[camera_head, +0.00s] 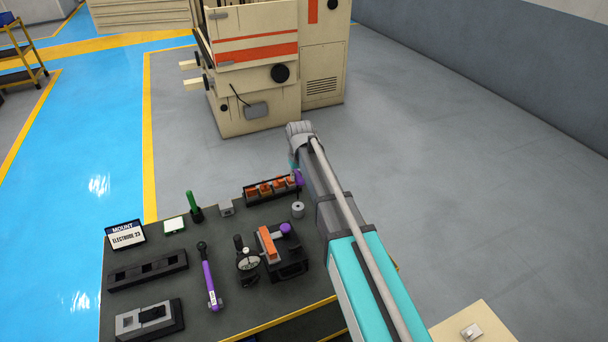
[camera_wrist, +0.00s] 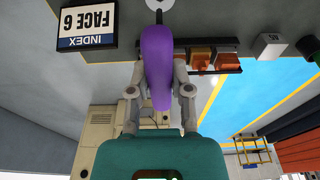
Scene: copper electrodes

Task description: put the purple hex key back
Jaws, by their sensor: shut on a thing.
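The purple hex key (camera_wrist: 155,50) fills the middle of the wrist view, its purple part between the two fingers of my gripper (camera_wrist: 160,65). My gripper is shut on it. The lower end of the purple part reaches towards my palm, and the rest of the key's shape is hard to make out. In the head view, a purple piece (camera_head: 298,178) shows beside my arm, at the right end of the electrode rack (camera_head: 248,199). My fingers are hidden there behind my arm.
The dark bench holds a fixture with an orange block and purple knob (camera_head: 286,229), a purple-handled wrench (camera_head: 209,280), a dial gauge (camera_head: 247,262), a green-handled tool (camera_head: 194,205), a black slotted holder (camera_head: 147,272) and a sign (camera_head: 125,235). A beige machine (camera_head: 265,70) stands behind.

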